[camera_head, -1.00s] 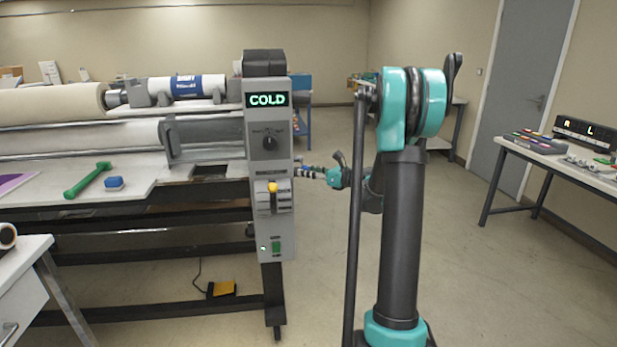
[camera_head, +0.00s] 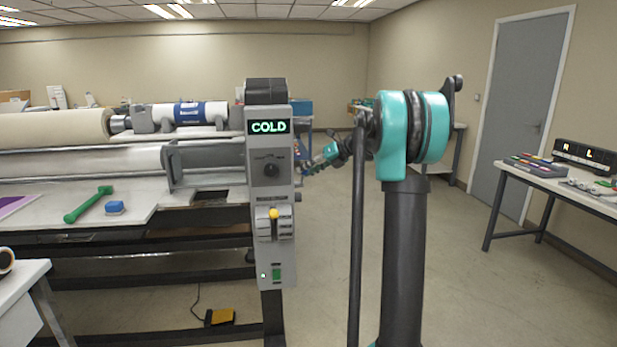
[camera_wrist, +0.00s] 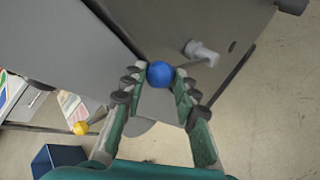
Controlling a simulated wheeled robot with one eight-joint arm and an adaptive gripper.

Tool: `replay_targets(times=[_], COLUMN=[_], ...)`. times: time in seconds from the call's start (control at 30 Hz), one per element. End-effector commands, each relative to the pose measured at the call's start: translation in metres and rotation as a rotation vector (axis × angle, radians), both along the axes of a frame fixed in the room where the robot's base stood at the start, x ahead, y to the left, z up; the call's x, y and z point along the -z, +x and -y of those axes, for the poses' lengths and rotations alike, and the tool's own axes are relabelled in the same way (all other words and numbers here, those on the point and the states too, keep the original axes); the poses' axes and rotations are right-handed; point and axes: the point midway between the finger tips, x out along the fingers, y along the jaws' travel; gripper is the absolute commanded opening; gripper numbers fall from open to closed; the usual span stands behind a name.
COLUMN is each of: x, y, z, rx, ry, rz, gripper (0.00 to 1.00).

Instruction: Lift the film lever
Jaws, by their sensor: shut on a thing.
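A blue ball knob (camera_wrist: 161,73) sits between my fingertips in the wrist view. A short rod runs from it toward a pale grey pivot (camera_wrist: 203,53) on the machine's side; this looks like the film lever. My gripper (camera_wrist: 160,84) is shut on the knob. In the head view my gripper (camera_head: 314,166) is beside the right side of the grey control column (camera_head: 270,190), whose display reads COLD. The lever and knob cannot be made out clearly there.
A yellow knob (camera_head: 273,213) is on the column's front; a yellow ball (camera_wrist: 80,128) shows in the wrist view. Rollers (camera_head: 85,160) and a bed with a green tool (camera_head: 88,205) lie left.

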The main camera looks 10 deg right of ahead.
Motion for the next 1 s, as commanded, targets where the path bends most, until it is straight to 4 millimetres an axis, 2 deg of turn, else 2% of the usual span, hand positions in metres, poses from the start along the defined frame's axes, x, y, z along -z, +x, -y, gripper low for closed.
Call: replay_targets(times=[0.63,0.67,0.7,0.8,1.0], x=[-0.0053,-0.0053,-0.0053,-0.0050,-0.0048], y=[0.0056,0.0056,0.0056,0.0055,0.0055], z=[-0.0034,-0.0036,-0.0034,-0.0030,-0.0016], rx=[-0.004,-0.004,-0.004,-0.004,-0.002], ry=[0.004,0.004,0.004,0.003,0.002], rz=[-0.048,-0.048,-0.048,-0.048,-0.048], gripper=[0.00,0.31,0.36,0.49,0.49])
